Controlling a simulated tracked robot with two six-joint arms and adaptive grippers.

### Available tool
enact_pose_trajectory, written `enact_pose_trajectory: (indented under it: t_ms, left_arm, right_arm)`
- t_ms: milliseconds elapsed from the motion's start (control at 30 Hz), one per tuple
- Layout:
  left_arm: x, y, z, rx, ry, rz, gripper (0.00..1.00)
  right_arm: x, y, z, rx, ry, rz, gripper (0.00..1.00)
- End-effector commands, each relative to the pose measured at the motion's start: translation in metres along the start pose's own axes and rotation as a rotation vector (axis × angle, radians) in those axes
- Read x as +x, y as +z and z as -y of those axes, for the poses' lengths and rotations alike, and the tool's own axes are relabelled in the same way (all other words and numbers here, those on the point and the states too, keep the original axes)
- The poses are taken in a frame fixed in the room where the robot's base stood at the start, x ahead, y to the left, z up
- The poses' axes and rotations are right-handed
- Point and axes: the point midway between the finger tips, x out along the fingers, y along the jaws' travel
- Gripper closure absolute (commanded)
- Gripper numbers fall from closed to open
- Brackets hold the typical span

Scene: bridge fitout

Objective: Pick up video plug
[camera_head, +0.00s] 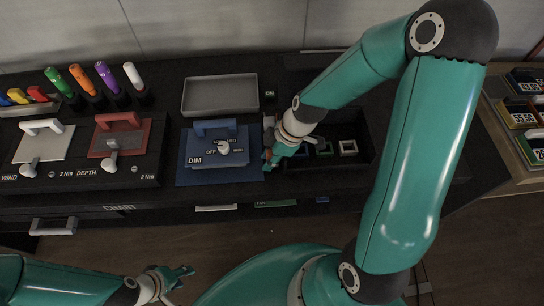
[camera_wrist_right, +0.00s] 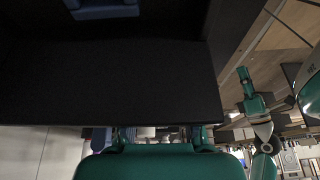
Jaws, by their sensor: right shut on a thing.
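My right gripper (camera_head: 269,158) is at the right edge of the blue DIM panel (camera_head: 190,160), pointing down and left beside the black tray. I cannot make out whether this is the video plug. In the black tray (camera_head: 366,160) are a green-framed square piece (camera_head: 324,149) and a white-framed one (camera_head: 348,148); a blue one is partly behind the gripper. My left gripper (camera_head: 187,277) is low over the floor, apart from the desk; its opening is unclear.
A grey empty tray (camera_head: 220,95) lies behind the DIM panel. White WIND (camera_head: 45,146) and red DEPTH (camera_head: 120,138) lever panels stand left, with several coloured handles behind. A rack of number plates (camera_head: 525,112) is at the far right. The wrist view shows mostly a dark surface (camera_wrist_right: 120,85).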

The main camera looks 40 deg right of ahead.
Motion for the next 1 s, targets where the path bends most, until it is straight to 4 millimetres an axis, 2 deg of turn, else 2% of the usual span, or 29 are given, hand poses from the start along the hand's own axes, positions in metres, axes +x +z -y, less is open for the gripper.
enact_pose_trajectory:
  t_ms: [267, 467, 667, 1000]
  left_arm:
    - [-0.001, 0.000, 0.000, 0.000, 0.000, 0.000, 0.60]
    - [-0.003, 0.000, -0.001, 0.000, 0.000, 0.000, 0.60]
    - [-0.003, 0.000, -0.001, 0.000, 0.000, 0.000, 0.60]
    - [-0.001, 0.000, 0.000, 0.000, 0.000, 0.000, 0.60]
  right_arm:
    - [-0.007, -0.003, -0.001, -0.002, 0.002, -0.002, 1.00]
    - [-0.027, -0.012, -0.001, -0.003, 0.004, -0.002, 1.00]
    - [-0.061, -0.026, -0.002, -0.004, 0.007, -0.003, 1.00]
    - [-0.138, -0.058, -0.001, -0.006, 0.007, -0.003, 1.00]
